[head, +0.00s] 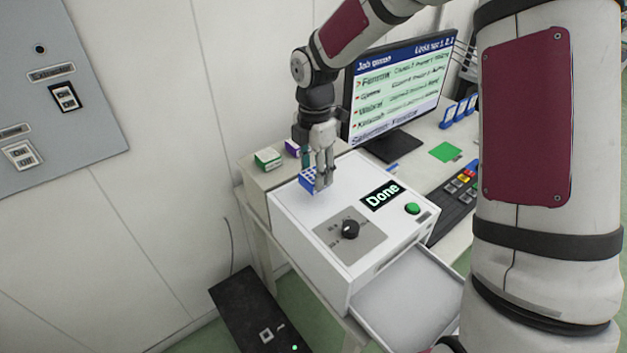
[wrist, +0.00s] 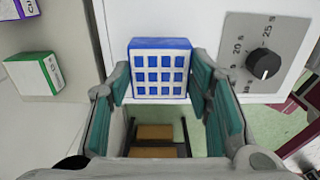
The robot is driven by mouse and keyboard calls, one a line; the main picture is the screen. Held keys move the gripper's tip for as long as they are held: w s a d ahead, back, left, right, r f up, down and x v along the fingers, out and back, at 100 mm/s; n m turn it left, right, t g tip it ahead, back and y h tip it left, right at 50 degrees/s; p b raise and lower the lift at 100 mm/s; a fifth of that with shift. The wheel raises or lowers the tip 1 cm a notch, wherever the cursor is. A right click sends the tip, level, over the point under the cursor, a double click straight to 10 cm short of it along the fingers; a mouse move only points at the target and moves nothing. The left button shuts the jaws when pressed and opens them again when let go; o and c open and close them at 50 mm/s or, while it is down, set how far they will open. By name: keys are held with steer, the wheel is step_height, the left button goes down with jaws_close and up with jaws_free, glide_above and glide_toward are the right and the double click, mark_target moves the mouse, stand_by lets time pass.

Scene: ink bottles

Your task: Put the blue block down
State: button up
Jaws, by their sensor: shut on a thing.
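The blue block (head: 309,179) has a white face with a grid of blue squares. It also shows in the wrist view (wrist: 160,68), between the two teal-padded fingers. My gripper (head: 323,182) points down and is shut on the block, over the back left part of the white machine's top (head: 300,212). In the wrist view, my gripper (wrist: 161,80) has a finger on each side of the block. I cannot tell whether the block touches the machine's top or hangs just above it.
A green box (head: 268,159) and a purple box (head: 292,147) stand behind the machine. The machine has a dial (head: 350,229), a "Done" display (head: 383,195), a green button (head: 412,208) and an open drawer (head: 405,300). A monitor (head: 400,85) stands behind.

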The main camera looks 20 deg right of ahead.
steer(key=shift+w+f, duration=0.1)
steer(key=shift+f, duration=1.65)
steer(key=shift+f, duration=0.15)
steer(key=o, duration=1.3)
